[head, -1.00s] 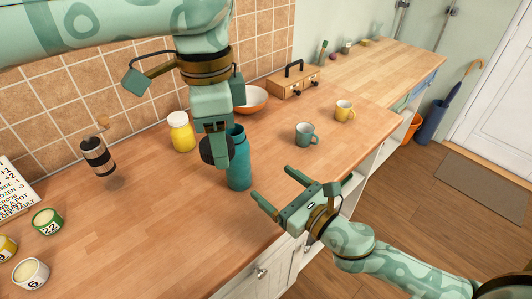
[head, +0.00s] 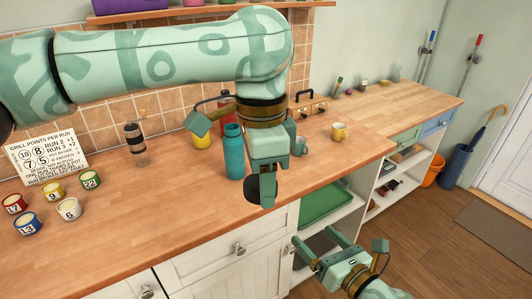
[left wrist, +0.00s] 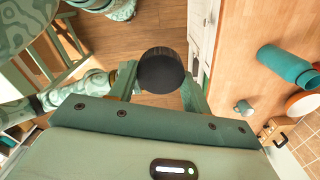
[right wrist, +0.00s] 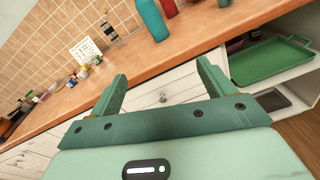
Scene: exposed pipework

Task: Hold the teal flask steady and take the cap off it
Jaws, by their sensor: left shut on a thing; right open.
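The teal flask (head: 234,155) stands upright on the wooden counter with no cap on its top. It also shows in the left wrist view (left wrist: 287,66) and, cut off at the top edge, in the right wrist view (right wrist: 152,20). My left gripper (head: 262,199) is shut on the round black cap (head: 253,188), in front and to the right of the flask, apart from it. The cap (left wrist: 161,71) sits between its fingers in the left wrist view. My right gripper (head: 314,238) is open and empty, lower right, off the counter's front edge.
A green tray (head: 318,203) lies on the open shelf.

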